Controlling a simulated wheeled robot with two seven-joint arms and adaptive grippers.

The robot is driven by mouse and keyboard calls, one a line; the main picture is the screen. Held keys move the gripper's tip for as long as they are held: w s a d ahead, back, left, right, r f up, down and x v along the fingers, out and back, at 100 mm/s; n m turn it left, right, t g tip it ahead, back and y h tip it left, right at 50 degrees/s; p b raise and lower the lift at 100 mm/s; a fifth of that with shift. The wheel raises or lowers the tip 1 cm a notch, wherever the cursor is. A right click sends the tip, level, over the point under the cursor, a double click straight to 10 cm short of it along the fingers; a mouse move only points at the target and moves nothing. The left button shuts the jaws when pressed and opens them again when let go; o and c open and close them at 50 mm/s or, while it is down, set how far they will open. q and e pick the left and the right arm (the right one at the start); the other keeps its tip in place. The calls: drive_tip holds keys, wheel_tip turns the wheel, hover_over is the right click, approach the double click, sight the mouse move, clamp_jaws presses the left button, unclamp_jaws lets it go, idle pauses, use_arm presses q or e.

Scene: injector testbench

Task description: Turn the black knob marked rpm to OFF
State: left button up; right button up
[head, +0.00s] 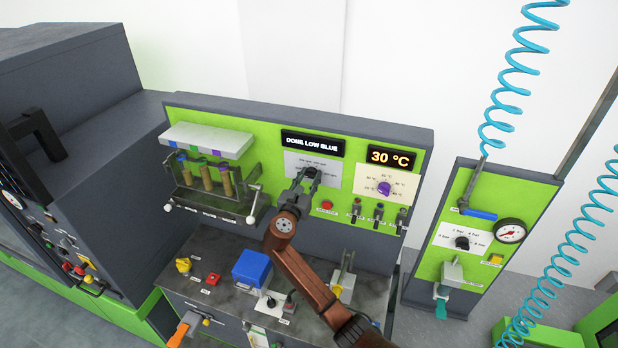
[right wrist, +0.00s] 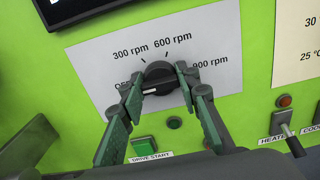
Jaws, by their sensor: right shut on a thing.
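The black rpm knob (right wrist: 158,74) sits on a white dial plate (right wrist: 95,62) with the labels 300 rpm, 600 rpm, 900 rpm and OFF. The OFF label at the left is partly covered by a finger. The knob's white mark points left, towards the OFF side. My right gripper (right wrist: 160,88) has its two fingers on either side of the knob and is shut on it. In the head view my right gripper (head: 308,174) reaches up to the dial plate (head: 325,183) and mostly hides the knob. My left gripper is out of view.
A green drive start button (right wrist: 144,146) is below the knob. The heater switch (right wrist: 289,136) is to the right. Above the plate a display (head: 313,143) reads DONE LOW BLUE. A purple temperature knob (head: 384,188) and a blue box (head: 251,268) are nearby.

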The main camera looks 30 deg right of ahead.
idle(0.5)
drive_tip(key=o, duration=1.2)
drive_tip(key=shift+c, duration=0.2)
drive_tip(key=v, duration=1.2)
